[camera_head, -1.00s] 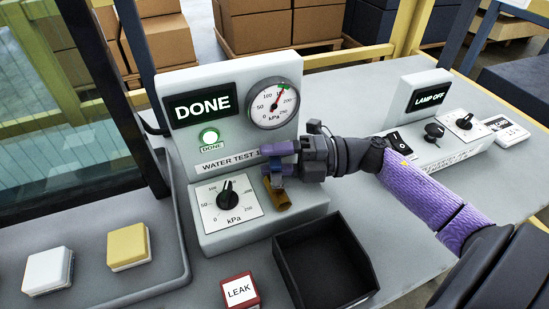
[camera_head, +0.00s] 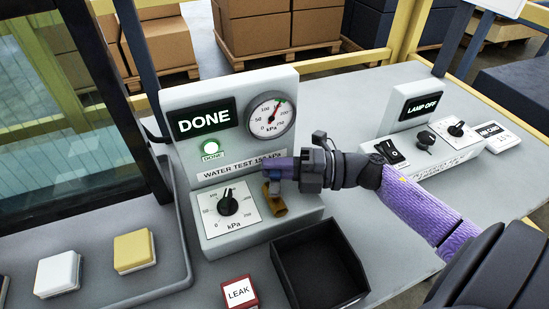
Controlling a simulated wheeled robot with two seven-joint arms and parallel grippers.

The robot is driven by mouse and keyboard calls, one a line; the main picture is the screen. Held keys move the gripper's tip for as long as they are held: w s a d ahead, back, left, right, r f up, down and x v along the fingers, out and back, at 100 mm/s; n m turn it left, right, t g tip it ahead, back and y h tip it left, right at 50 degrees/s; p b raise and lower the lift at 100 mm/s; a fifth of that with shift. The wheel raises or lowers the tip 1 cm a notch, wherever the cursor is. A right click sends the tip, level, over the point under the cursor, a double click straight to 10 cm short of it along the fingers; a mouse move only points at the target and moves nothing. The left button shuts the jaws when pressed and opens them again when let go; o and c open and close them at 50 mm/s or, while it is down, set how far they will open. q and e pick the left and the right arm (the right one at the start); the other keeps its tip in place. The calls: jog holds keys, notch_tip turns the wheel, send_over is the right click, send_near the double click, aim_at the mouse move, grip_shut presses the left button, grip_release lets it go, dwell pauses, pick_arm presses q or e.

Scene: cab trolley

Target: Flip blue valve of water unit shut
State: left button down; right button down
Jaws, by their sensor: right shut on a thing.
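My right gripper (camera_head: 279,168) reaches in from the right with purple fingers and is shut on the blue valve handle. My left gripper is not in view.
An empty black bin (camera_head: 318,268) stands below the valve, with a red LEAK block (camera_head: 239,291) to its left. White (camera_head: 58,273) and yellow (camera_head: 134,250) blocks lie on a tray at left. A lamp unit with switches (camera_head: 432,150) stands at right.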

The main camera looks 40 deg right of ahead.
jog(key=m+t+h+p, duration=0.2)
jog(key=p, duration=0.1)
jog(key=s+d+m+t+h+p, duration=0.1)
jog(key=t+h+p, duration=0.1)
jog(key=shift+r+m, duration=0.25)
jog(key=shift+m, duration=0.15)
jog(key=shift+s+m+t+h+p, duration=0.15)
jog(key=shift+m+t+h+p, duration=0.15)
jog(key=shift+h+p, duration=0.3)
jog(key=shift+s+d+f+m+t+h+p, duration=0.15)
jog(key=shift+m+t+h+p, duration=0.15)
jog(key=shift+m+h+p, duration=0.25)
jog(key=shift+s+f+m+h, duration=0.1)
jog(key=shift+m+h, duration=0.15)
jog(key=shift+h, duration=0.2)
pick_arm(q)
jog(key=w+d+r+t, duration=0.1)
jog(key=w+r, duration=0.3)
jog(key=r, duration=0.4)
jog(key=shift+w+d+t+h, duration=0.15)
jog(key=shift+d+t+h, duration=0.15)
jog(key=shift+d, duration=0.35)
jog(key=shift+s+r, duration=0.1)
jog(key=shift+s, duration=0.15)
